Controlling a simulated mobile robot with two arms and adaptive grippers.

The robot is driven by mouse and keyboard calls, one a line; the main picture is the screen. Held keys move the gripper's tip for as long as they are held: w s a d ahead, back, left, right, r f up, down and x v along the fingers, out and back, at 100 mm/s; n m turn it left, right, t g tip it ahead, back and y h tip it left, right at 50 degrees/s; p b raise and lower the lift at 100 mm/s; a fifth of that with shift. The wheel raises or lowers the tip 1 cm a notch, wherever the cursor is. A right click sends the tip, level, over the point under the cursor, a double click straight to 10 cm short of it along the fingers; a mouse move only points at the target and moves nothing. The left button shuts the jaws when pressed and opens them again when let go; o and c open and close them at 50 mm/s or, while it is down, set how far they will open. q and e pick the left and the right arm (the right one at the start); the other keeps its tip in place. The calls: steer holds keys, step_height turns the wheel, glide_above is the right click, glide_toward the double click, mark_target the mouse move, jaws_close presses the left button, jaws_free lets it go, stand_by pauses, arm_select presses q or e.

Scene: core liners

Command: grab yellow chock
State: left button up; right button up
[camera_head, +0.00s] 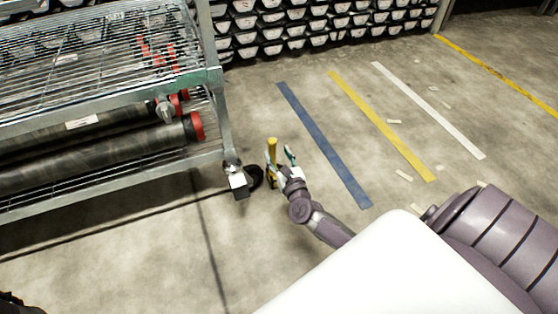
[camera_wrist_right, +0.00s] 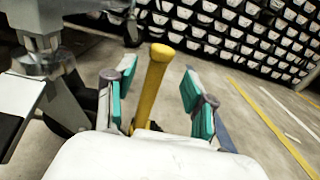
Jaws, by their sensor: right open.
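The yellow chock (camera_head: 272,150) stands on the floor beside the front caster of the rack. Its upright yellow handle (camera_wrist_right: 153,85) shows clearly in the right wrist view, and its lower part is hidden behind my gripper's white palm. My right gripper (camera_head: 281,158) is open at the chock. In the right wrist view, its teal-padded fingers (camera_wrist_right: 158,75) stand on either side of the handle, with a gap on both sides, wider on the right. My left gripper is not in view.
A metal wire rack (camera_head: 222,120) holding dark tubes with red ends (camera_head: 196,127) stands at the left. Its caster (camera_head: 255,176) is close to my gripper. Stacked core trays (camera_head: 300,30) line the back. Open floor with blue (camera_head: 325,145), yellow and white stripes lies to the right.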

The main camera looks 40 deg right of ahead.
mark_target(273, 149)
steer(key=b+x, duration=0.1)
steer(key=x, duration=0.1)
steer(key=f+b+x, duration=0.1)
steer(key=x, duration=0.1)
steer(key=shift+w+b, duration=0.2)
steer(key=shift+b, duration=0.15)
steer(key=shift+w+d+r, duration=0.15)
steer(key=shift+w, duration=0.25)
jaws_close()
steer(key=shift+r, duration=0.15)
